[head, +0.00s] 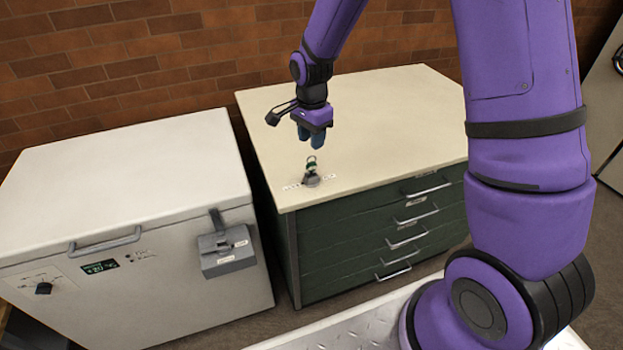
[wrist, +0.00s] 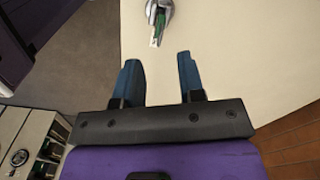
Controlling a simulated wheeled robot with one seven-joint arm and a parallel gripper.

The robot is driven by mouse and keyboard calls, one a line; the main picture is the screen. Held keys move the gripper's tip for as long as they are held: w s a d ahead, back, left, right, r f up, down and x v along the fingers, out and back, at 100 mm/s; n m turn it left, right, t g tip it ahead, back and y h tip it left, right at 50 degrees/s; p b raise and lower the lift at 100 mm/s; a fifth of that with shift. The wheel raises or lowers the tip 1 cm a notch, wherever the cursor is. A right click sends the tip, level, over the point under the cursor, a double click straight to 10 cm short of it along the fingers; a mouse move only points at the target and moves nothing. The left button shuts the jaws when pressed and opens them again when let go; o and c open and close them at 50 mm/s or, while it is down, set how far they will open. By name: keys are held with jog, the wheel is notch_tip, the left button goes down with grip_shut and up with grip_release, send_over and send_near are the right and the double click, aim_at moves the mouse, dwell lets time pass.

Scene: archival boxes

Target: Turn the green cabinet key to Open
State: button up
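The green cabinet key (head: 312,161) stands in a small grey lock (head: 311,180) on top of the cabinet, near its front left corner. White labels (head: 292,187) lie on either side of the lock, too small to read. The key also shows at the top of the wrist view (wrist: 160,20), partly cut off by the frame edge. My gripper (head: 312,140) is above and just behind the key in the head view. In the wrist view its two blue fingers (wrist: 158,72) are apart with nothing between them, and the key lies beyond their tips.
The green drawer cabinet (head: 345,235) has a cream top (head: 400,120), otherwise clear. A white chest freezer (head: 110,190) with a grey latch box (head: 226,250) stands to the left. A brick wall (head: 150,50) is behind both.

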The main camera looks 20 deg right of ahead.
aim_at(312, 178)
jog(key=m, duration=0.4)
jog(key=shift+f+m, duration=0.1)
jog(key=shift+m, duration=0.2)
jog(key=shift+f, duration=3.8)
grip_shut()
